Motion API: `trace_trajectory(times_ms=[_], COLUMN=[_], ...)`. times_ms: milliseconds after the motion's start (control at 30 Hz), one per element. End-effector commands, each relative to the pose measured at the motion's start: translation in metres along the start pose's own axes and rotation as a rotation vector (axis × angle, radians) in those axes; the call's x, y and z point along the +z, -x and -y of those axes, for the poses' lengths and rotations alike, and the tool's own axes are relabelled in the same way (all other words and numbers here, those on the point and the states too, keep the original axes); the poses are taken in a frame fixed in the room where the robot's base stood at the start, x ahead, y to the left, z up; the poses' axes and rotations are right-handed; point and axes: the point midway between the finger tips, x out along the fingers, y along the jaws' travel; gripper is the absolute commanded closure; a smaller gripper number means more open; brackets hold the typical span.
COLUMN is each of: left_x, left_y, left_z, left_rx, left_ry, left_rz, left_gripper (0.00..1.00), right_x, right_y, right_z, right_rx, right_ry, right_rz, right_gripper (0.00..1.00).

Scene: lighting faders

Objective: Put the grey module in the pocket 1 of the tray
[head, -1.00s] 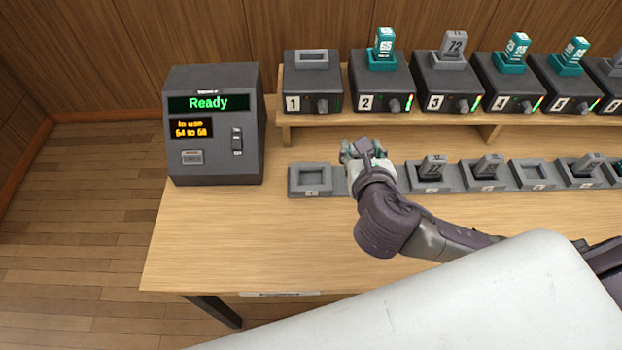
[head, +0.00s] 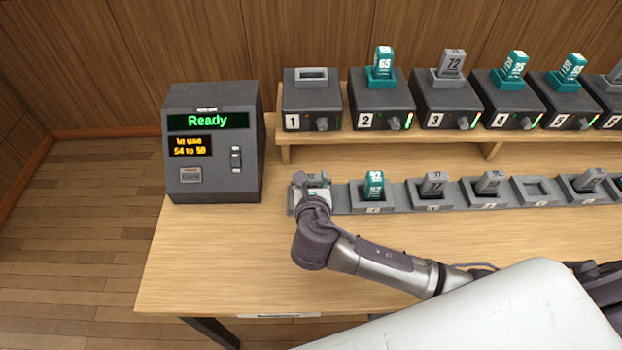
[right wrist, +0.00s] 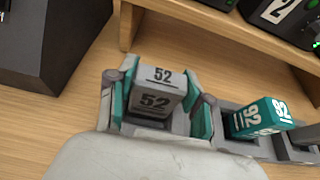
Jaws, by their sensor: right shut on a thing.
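The grey module (right wrist: 155,93), marked 52, is upright between the teal-padded fingers of my right gripper (right wrist: 160,103) in the right wrist view. The gripper is shut on it. In the head view my right gripper (head: 311,187) is over pocket 1 at the left end of the grey tray (head: 342,203) and hides most of that pocket. In the wrist view grey tray rim shows around the module's lower end; I cannot tell how deep the module sits. My left gripper is not in view.
A teal module (head: 373,184) stands in the neighbouring pocket 2, close to my right fingers. Further right are grey modules (head: 432,184) and an empty pocket (head: 535,188). A console reading Ready (head: 212,140) stands to the left. Numbered dark units (head: 312,112) sit on a shelf behind.

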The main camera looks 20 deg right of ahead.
Motion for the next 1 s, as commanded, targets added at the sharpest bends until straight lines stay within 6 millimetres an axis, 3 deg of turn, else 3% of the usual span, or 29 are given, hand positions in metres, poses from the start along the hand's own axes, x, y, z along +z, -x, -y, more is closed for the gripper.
trace_trajectory(times_ms=[300, 333, 467, 833, 1000], left_x=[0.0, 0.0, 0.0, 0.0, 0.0], left_y=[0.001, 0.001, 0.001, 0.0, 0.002], left_z=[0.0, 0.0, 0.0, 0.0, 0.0], left_rx=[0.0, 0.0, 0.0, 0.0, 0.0], left_ry=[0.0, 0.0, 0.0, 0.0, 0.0], left_rz=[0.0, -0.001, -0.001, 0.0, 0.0], left_gripper=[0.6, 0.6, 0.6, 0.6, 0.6], right_x=[-0.001, -0.002, -0.002, 0.001, 0.001], right_y=[-0.001, -0.001, -0.001, 0.0, 0.023], right_z=[0.0, 0.0, 0.0, 0.0, -0.001], right_rx=[0.0, -0.001, 0.0, 0.001, 0.003], right_ry=[0.0, 0.0, -0.001, -0.002, -0.002], right_rz=[0.001, 0.001, 0.001, 0.002, 0.0], right_gripper=[0.86, 0.48, 0.26, 0.24, 0.24])
